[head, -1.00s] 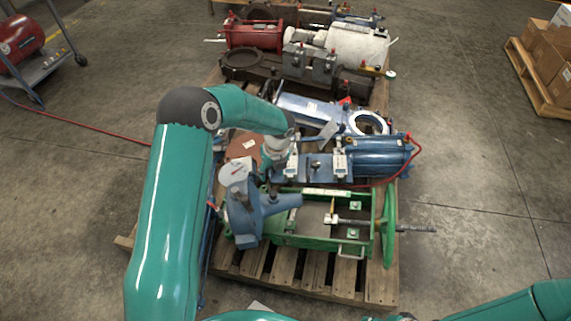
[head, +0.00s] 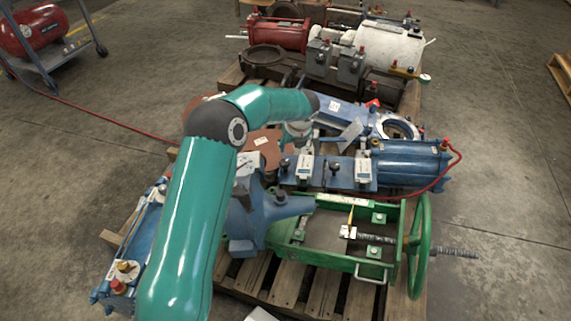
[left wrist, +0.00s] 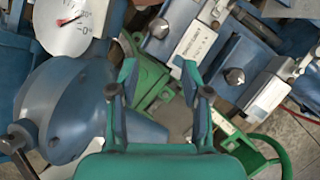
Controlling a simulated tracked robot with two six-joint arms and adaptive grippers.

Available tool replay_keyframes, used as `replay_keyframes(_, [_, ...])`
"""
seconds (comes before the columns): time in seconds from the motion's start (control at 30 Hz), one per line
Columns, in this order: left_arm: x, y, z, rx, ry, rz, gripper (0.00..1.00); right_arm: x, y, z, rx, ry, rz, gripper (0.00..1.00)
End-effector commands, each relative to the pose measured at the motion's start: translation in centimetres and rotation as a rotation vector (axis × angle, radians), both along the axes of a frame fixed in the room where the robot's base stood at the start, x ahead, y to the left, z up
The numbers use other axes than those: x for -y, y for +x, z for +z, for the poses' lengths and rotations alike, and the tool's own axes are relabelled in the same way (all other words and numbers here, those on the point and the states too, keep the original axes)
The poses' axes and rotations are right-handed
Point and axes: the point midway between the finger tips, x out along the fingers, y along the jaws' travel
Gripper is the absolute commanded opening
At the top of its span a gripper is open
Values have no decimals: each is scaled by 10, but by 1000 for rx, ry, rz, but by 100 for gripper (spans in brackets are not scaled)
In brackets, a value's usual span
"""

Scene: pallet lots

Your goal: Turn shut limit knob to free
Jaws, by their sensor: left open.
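Two small black knobs with pale pointer marks sit on blue plates in the left wrist view, a left knob (left wrist: 160,28) and a right knob (left wrist: 235,76). I cannot read which one is the shut limit knob. Each has a white-labelled box beside it, a left box (left wrist: 192,44) and a right box (left wrist: 267,100). In the head view these boxes stand on the blue actuator (head: 405,165). My left gripper (left wrist: 155,69) is open and empty, its fingertips apart and below the knobs in the picture. The left arm partly hides this area in the head view. My right gripper is out of view.
A blue gearbox with a round white dial (left wrist: 75,25) stands close on the left. A green frame (head: 325,250) with a green handwheel (head: 418,248) lies in front. A red hose runs by the actuator.

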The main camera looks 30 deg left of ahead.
Motion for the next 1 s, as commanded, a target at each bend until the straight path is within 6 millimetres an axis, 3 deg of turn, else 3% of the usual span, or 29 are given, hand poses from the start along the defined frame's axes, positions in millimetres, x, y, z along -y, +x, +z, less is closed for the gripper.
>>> replay_keyframes(0.1, [-8,5,-28,-2,-1,2,48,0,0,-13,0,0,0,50])
replay_keyframes(0.5, [-35,23,-105,-1,-1,5,48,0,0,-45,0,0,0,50])
replay_keyframes(0.7, [-43,29,-127,0,-1,4,48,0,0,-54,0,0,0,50])
replay_keyframes(1.0, [-46,31,-132,0,-1,4,48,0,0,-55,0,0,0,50])
